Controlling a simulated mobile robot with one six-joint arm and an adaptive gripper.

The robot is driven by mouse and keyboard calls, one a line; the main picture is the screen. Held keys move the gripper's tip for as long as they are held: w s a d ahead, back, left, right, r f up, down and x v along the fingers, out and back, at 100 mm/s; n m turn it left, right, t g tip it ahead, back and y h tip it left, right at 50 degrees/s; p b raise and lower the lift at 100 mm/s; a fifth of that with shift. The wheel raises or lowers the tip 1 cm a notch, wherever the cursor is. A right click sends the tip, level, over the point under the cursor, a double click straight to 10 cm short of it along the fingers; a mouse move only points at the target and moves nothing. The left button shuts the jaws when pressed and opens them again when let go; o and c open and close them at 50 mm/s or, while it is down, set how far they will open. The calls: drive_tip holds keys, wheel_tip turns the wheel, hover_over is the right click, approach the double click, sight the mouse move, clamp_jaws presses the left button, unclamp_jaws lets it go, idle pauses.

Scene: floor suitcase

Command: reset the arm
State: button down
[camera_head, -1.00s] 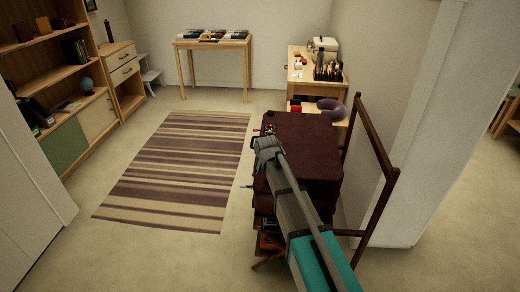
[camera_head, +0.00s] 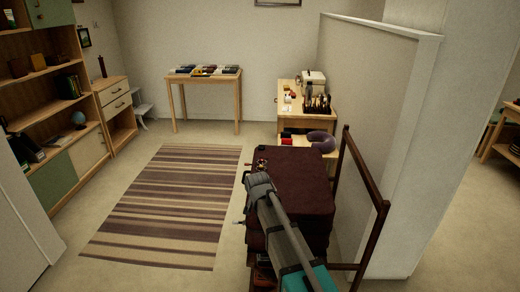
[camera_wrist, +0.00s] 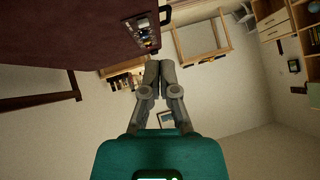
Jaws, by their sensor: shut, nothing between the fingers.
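My gripper (camera_wrist: 159,80) is in the middle of the wrist view, its two grey fingers together with nothing between them. In the head view my arm reaches up from the lower right, and its grey end (camera_head: 258,183) is at the left side of the dark red suitcase (camera_head: 305,185). The suitcase also shows at the upper left of the wrist view (camera_wrist: 60,35), apart from the fingers there. Whether the arm touches the suitcase in the head view I cannot tell.
A dark wooden frame (camera_head: 366,172) stands right of the suitcase, beside a white partition (camera_head: 385,120). A desk (camera_head: 290,108) with several items is behind. A striped rug (camera_head: 165,205) lies on open floor to the left. Shelves (camera_head: 45,95) line the left wall.

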drive_tip(key=s+d+n+g+h+p, duration=0.1)
drive_tip(key=s+d+g+p, duration=0.5)
drive_tip(key=s+d, duration=1.9)
drive_tip(key=s+g+h, duration=0.1)
drive_tip(key=s+g, duration=0.2)
drive_tip(key=shift+s+d+r, duration=0.25)
drive_tip(key=shift+s, duration=0.1)
drive_tip(key=shift+a, duration=0.1)
drive_tip(key=shift+a, duration=0.1)
